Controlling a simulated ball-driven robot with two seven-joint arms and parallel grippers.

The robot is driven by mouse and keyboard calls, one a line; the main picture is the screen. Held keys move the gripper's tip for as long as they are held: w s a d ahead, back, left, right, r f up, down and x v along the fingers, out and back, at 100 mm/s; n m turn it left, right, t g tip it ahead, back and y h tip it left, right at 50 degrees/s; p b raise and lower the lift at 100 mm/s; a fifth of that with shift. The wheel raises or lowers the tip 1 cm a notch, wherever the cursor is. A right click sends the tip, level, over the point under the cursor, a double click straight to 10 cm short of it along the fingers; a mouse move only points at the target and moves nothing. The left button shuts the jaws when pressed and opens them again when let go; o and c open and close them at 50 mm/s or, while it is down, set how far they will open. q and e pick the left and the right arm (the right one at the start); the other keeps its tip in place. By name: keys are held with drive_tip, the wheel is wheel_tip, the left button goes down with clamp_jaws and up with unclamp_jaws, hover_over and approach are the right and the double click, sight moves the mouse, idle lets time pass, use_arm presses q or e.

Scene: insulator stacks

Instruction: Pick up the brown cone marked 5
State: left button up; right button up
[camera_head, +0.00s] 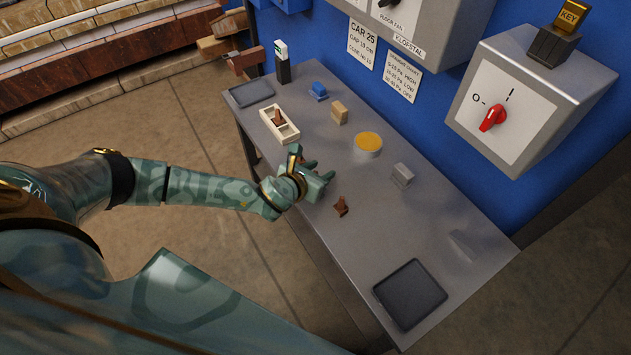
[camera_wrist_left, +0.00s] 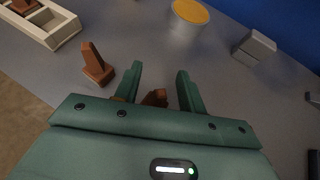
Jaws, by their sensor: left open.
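Several brown cones are on the grey table; no number can be read on any. One cone (camera_head: 341,206) stands right of my left gripper (camera_head: 312,168). A second cone (camera_head: 309,163), partly hidden by that gripper, shows in the left wrist view (camera_wrist_left: 96,66), upright left of the fingers. A third cone (camera_head: 278,118) sits in a cream compartment tray (camera_head: 288,135). In the left wrist view my open left gripper (camera_wrist_left: 160,72) has a brown cone (camera_wrist_left: 155,97) showing low between its fingers, mostly hidden and not gripped. My right gripper is out of view.
A yellow-topped round tin (camera_head: 368,146), a grey block (camera_head: 402,174), a tan block (camera_head: 339,112) and a blue block (camera_head: 318,91) stand toward the wall. A dark tray (camera_head: 410,292) lies at the table's near right end. Wall boxes overhang the far edge.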

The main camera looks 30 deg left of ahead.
use_arm(q)
clamp_jaws()
